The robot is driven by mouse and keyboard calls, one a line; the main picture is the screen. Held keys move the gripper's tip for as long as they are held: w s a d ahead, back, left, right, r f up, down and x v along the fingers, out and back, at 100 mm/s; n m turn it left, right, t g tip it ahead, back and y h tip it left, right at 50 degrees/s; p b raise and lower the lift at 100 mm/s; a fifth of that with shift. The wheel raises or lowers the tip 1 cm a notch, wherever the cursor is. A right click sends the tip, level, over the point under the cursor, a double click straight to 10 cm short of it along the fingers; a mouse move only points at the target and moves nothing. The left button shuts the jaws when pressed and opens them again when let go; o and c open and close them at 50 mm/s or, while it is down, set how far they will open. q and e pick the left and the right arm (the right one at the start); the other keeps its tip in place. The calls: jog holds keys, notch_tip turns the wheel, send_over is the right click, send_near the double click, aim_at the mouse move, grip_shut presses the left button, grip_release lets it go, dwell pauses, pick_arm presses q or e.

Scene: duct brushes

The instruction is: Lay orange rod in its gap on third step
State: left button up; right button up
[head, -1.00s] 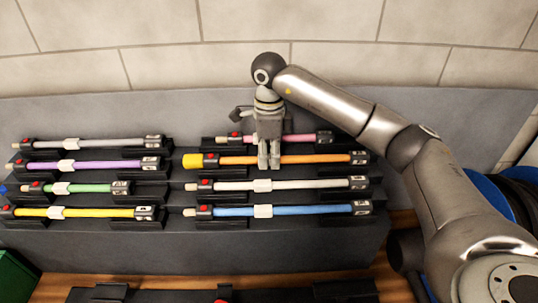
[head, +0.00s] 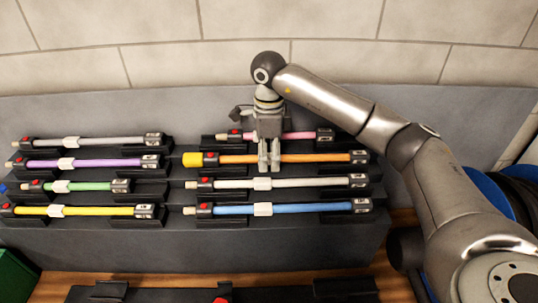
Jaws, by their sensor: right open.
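The orange rod (head: 315,158) lies level across the third step up of the right-hand rack (head: 300,250), between the pink rod (head: 297,135) above and the white rod (head: 315,184) below. It has a yellow tip at its left end and black collars near both ends. Its ends appear to rest on the black holders. My right gripper (head: 269,166) points down over the middle of the orange rod, its fingers open and hiding a short piece of it. My left gripper is not in view.
A blue rod (head: 305,209) lies on the lowest right step. Grey, purple, green and yellow (head: 100,211) rods lie on the left steps. A green box (head: 15,275) is at the lower left. Blue-rimmed reels (head: 495,195) stand at the right, behind my right arm.

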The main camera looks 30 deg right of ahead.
notch_tip(320, 180, up, 12)
dwell(0.4)
